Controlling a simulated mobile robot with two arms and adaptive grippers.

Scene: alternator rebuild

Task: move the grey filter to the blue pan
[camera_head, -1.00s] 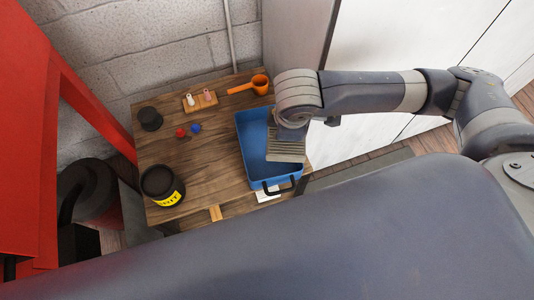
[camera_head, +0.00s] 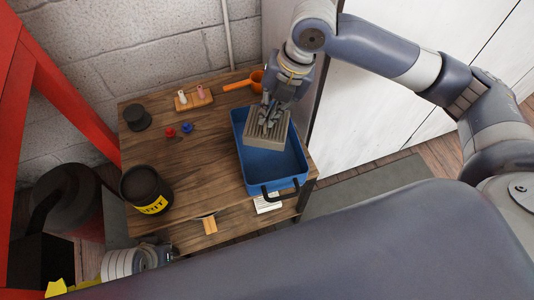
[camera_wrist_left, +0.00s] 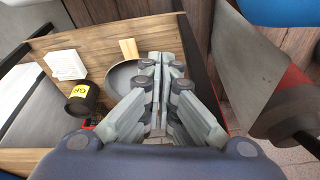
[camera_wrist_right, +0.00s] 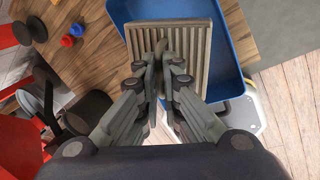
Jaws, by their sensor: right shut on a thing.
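The grey filter (camera_head: 264,137) is a ribbed slab with a handle on top. My right gripper (camera_head: 268,112) is shut on its handle. The filter is over the upper part of the blue pan (camera_head: 283,172); whether it touches the pan floor I cannot tell. In the right wrist view, the filter (camera_wrist_right: 198,38) lies tilted between the fingertips (camera_wrist_right: 163,62), with blue pan wall (camera_wrist_right: 240,40) to its right.
The table's middle is clear.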

